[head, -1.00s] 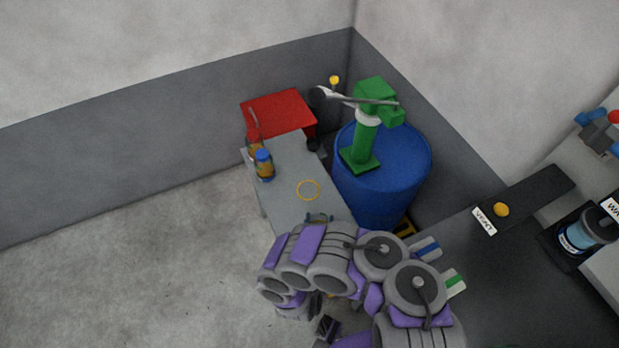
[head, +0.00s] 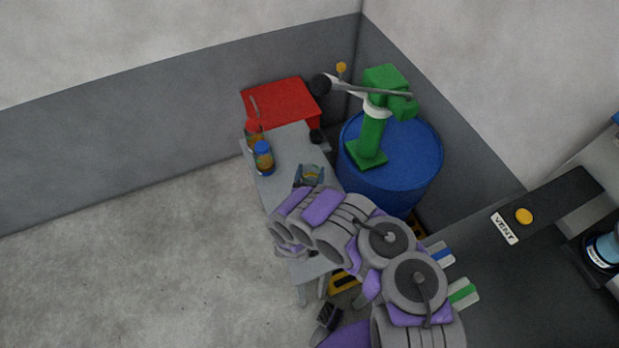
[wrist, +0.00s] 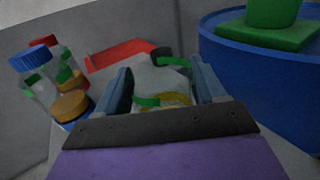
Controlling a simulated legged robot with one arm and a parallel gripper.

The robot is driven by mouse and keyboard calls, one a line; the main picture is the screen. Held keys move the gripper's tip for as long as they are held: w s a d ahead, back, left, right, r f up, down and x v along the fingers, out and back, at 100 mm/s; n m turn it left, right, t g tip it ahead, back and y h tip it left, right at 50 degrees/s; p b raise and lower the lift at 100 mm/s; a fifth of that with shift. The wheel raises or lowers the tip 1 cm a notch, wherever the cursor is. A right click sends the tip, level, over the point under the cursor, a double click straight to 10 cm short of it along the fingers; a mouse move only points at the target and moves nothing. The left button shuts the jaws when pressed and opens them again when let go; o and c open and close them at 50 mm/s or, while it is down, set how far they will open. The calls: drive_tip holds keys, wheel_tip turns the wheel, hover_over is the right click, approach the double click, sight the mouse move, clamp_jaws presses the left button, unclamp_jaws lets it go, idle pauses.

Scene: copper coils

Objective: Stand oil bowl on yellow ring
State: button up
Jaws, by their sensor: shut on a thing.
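My gripper (head: 311,172) is over the grey bench in the head view, where the yellow ring showed earlier. In the wrist view my gripper (wrist: 163,84) is shut on the clear oil bowl (wrist: 160,78), which has a green band and sits between the two blue-grey fingers. A yellow patch shows low in or through the bowl; I cannot tell if it is oil or the ring. The ring is not clearly visible in the head view. I cannot tell whether the bowl touches the bench.
A blue-capped bottle (head: 263,158) and a second bottle (head: 254,135) stand on the bench (head: 285,150), left of my gripper. A red box (head: 281,104) is behind. A blue drum (head: 395,175) with a green pump (head: 373,130) stands close on the right.

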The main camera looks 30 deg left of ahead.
sight(312, 173)
drive_tip(key=shift+w+a, duration=0.2)
drive_tip(key=shift+w, duration=0.25)
wheel_tip(312, 173, down, 3)
drive_tip(key=shift+w+d+f+b, duration=0.1)
drive_tip(key=shift+d+b, duration=0.05)
drive_tip(key=shift+b, duration=0.6)
drive_tip(key=shift+f, duration=0.15)
drive_tip(key=shift+a, duration=0.25)
drive_tip(key=o, duration=1.2)
drive_tip(key=shift+d, duration=0.1)
drive_tip(key=p+v, duration=0.3)
drive_tip(key=v, duration=0.9)
